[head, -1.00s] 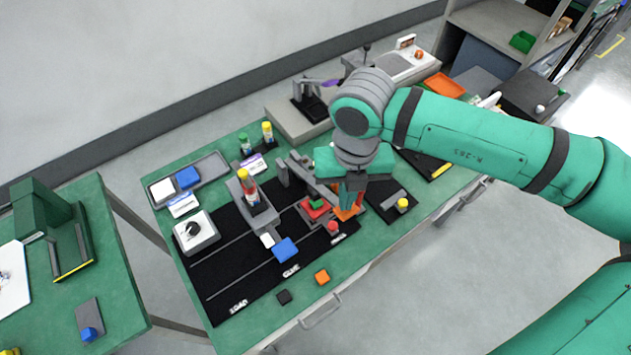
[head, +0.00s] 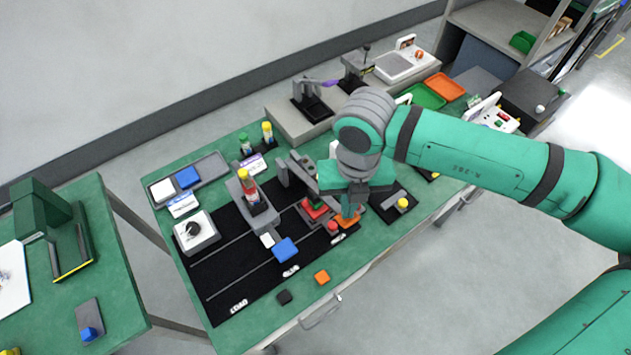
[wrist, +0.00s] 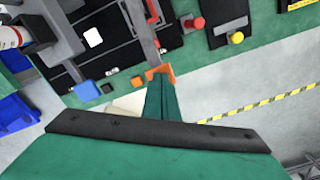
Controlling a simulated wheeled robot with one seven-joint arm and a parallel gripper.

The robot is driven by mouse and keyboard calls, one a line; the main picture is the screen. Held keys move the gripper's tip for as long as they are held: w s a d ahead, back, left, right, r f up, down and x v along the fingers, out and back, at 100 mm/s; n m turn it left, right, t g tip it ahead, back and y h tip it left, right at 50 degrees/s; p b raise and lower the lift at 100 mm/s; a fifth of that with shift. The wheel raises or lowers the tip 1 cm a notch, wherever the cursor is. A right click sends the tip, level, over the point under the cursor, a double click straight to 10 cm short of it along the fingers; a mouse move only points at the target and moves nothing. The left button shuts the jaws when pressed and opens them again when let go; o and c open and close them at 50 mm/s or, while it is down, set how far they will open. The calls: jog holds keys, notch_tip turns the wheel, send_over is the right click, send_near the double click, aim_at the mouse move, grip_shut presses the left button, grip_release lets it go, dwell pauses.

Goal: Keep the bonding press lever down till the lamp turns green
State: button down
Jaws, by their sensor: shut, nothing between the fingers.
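The bonding press (head: 297,172) is a grey fixture on the green bench, partly hidden by my arm. A red block with a green top (head: 315,207) sits at its foot. An orange part (head: 347,220), which looks like the lever's end, lies under my gripper (head: 350,210). In the wrist view, my shut fingers (wrist: 160,82) are over the orange part (wrist: 160,72) and appear to touch it, with nothing held between them. A red dome (head: 333,226), perhaps the lamp, stands beside it and looks red, not green. It also shows in the wrist view (wrist: 194,22).
A yellow dome (head: 402,203) stands on a dark plate to the right. A blue block (head: 285,250), a black piece (head: 284,297) and an orange piece (head: 322,277) lie to the front left. A white box with a black knob (head: 196,231) stands at the left.

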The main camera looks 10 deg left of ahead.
jog(key=shift+f, duration=0.15)
jog(key=shift+s+d+f, duration=0.15)
jog(key=shift+f, duration=0.7)
jog(key=shift+s+d+f, duration=0.15)
jog(key=shift+f, duration=0.65)
jog(key=shift+f, duration=0.15)
jog(key=shift+s+d+f, duration=0.1)
jog(key=shift+f, duration=1.75)
dwell(1.9)
